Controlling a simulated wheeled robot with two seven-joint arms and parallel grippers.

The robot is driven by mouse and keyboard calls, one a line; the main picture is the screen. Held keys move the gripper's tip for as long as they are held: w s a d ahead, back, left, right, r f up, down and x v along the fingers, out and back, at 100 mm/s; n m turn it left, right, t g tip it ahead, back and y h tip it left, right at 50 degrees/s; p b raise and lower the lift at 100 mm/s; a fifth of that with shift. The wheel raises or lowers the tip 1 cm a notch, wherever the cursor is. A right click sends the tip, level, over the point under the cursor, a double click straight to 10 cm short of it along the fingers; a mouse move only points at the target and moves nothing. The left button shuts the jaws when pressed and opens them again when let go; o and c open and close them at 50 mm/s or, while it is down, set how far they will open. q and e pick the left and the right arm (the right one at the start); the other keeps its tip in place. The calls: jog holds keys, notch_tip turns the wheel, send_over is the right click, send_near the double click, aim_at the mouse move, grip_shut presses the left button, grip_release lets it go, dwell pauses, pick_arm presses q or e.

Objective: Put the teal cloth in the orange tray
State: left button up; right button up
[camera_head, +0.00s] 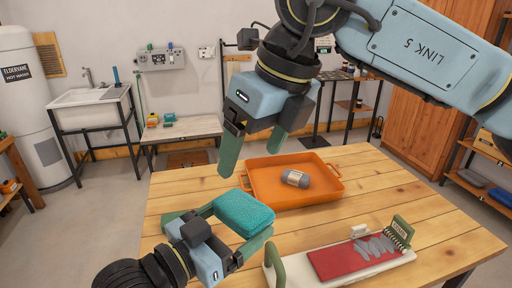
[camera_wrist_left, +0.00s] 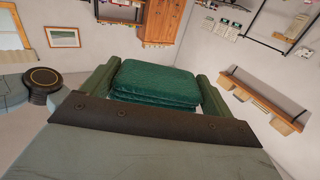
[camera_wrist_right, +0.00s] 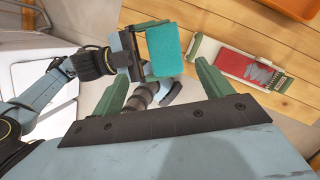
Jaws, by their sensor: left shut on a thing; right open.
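The teal cloth (camera_head: 243,213) is a folded, thick block held between the fingers of my left gripper (camera_head: 232,232), above the near left edge of the table. It also shows between the fingers in the left wrist view (camera_wrist_left: 155,84) and in the right wrist view (camera_wrist_right: 164,49). The orange tray (camera_head: 262,200) lies on the table beyond the cloth, and a grey rolled thing (camera_head: 296,178) with a pale band lies inside it. My right gripper (camera_head: 252,160) is open and empty, up above and left of the tray. In the right wrist view the tray shows only as a corner (camera_wrist_right: 294,8).
A white board with a red pad (camera_head: 340,262) and grey smears lies on the table's near side, with a green handle at its left. The wooden table (camera_head: 430,232) is bare at the right and left of the tray. A sink (camera_head: 92,98) stands at the back left.

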aim_at(240, 205)
jog(key=shift+h, duration=0.4)
jog(key=x, duration=1.2)
jog(key=shift+s, duration=0.15)
jog(key=c, duration=1.1)
pick_arm(q)
jog(key=o, duration=0.8)
jog(key=shift+c, duration=0.2)
pick_arm(e)
jog(key=shift+r, duration=0.1)
